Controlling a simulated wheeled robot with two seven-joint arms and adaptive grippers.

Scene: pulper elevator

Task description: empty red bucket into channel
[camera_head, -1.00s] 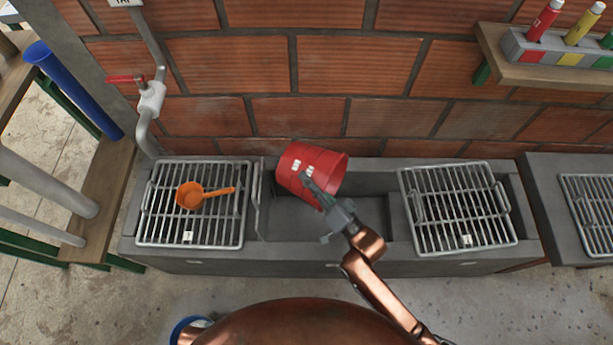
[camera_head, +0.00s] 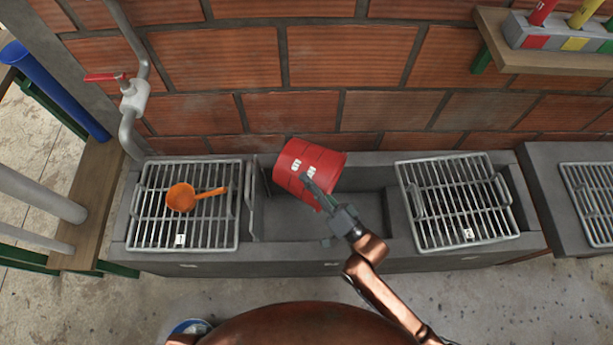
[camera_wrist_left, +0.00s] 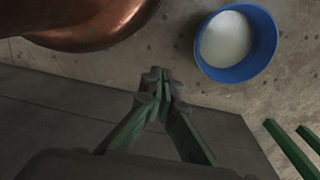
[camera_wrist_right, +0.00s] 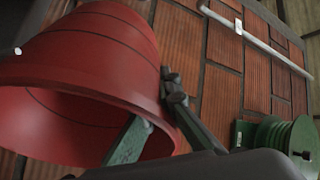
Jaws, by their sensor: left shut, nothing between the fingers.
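The red bucket (camera_head: 305,170) is tilted over the open middle part of the grey channel (camera_head: 361,207), its base towards the left and its mouth towards the right. My right gripper (camera_head: 318,194) is shut on the bucket's wall. In the right wrist view the bucket (camera_wrist_right: 85,65) has one finger inside its mouth and one outside. I see no contents in the visible part of its inside. My left gripper (camera_wrist_left: 160,88) is shut and empty in the left wrist view, above the floor by a grey edge. It does not show in the head view.
Metal grates cover the channel's left (camera_head: 150,232) and right (camera_head: 440,235) parts. An orange scoop (camera_head: 182,197) lies on the left grate. A brick wall (camera_head: 340,65) stands behind. A blue bucket with pale contents (camera_wrist_left: 227,40) stands on the floor. A red-handled tap (camera_head: 133,95) is at left.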

